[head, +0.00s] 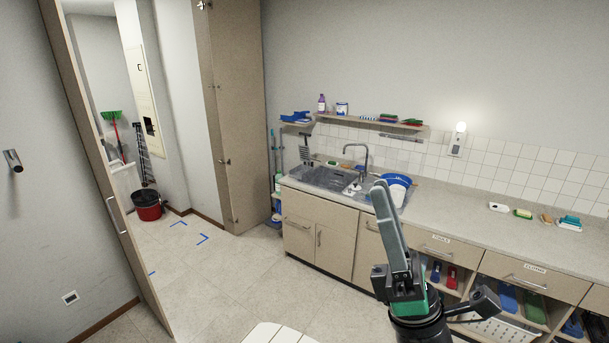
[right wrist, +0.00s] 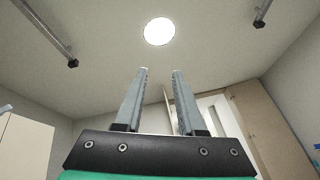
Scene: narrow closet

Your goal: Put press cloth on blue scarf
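I cannot make out a press cloth or a blue scarf in either view. My right gripper (head: 381,188) rises in front of the counter in the head view, fingers pointing up. In the right wrist view its two grey fingers (right wrist: 160,74) stand apart with nothing between them, pointing towards the ceiling. My left gripper is in neither view.
A long counter (head: 465,208) with a sink (head: 327,177) and a blue-rimmed bucket (head: 397,187) runs along the wall. Small cleaning items, including a teal one (head: 570,221), lie at its right. Open cubbies below hold blue, red and green items.

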